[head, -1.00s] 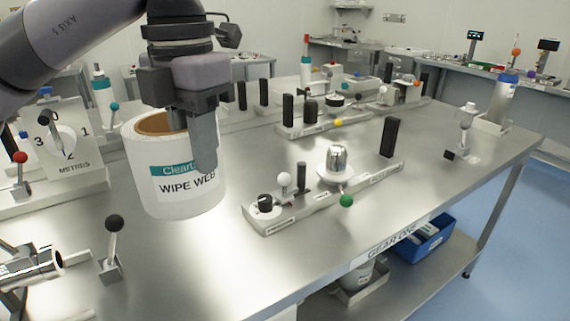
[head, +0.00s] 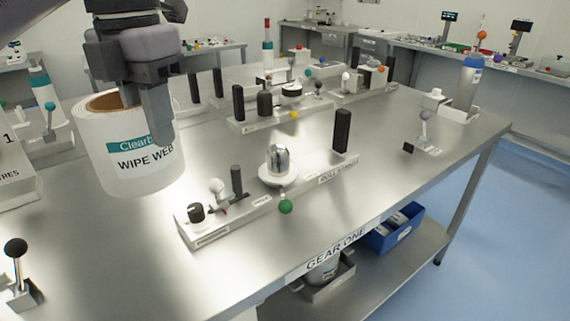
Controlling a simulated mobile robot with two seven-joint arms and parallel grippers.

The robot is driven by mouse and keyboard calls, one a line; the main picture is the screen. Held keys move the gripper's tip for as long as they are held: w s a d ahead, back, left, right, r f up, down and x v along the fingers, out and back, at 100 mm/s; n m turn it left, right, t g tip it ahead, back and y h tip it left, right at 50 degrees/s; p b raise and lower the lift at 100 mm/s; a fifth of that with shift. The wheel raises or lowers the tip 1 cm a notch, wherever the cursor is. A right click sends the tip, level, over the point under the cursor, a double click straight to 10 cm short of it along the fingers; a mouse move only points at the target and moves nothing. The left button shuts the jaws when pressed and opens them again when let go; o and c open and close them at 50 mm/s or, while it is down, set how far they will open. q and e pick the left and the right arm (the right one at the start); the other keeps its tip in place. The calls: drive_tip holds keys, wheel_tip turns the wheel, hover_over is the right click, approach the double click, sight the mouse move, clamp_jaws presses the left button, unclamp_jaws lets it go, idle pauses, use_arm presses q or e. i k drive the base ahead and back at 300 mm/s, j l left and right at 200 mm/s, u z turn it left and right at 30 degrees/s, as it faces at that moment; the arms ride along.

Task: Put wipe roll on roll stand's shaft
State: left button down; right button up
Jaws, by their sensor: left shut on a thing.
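The stand is a long pale base whose label appears to read "ROLL STAND". Its shaft (head: 281,160) is a short silver, round-topped post on a white disc. My right gripper is not in view.
The stand also carries a black post (head: 342,131), a green knob (head: 285,207), a black knob (head: 195,211) and a white ball (head: 217,186). Another fixture row (head: 270,118) stands behind. A black-ball lever (head: 16,250) is at lower left. Bare steel tabletop (head: 130,240) lies in front.

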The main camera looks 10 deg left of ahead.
sight(279, 170)
drive_tip(key=i+l+u, duration=0.2)
drive_tip(key=i+l, duration=0.15)
drive_tip(key=l, duration=0.25)
drive_tip(key=i+l, duration=0.15)
drive_tip(key=l, duration=0.15)
drive_tip(key=i+l+u, duration=0.15)
drive_tip(key=l, duration=0.15)
drive_tip(key=i+l+u, duration=0.1)
drive_tip(key=l, duration=0.25)
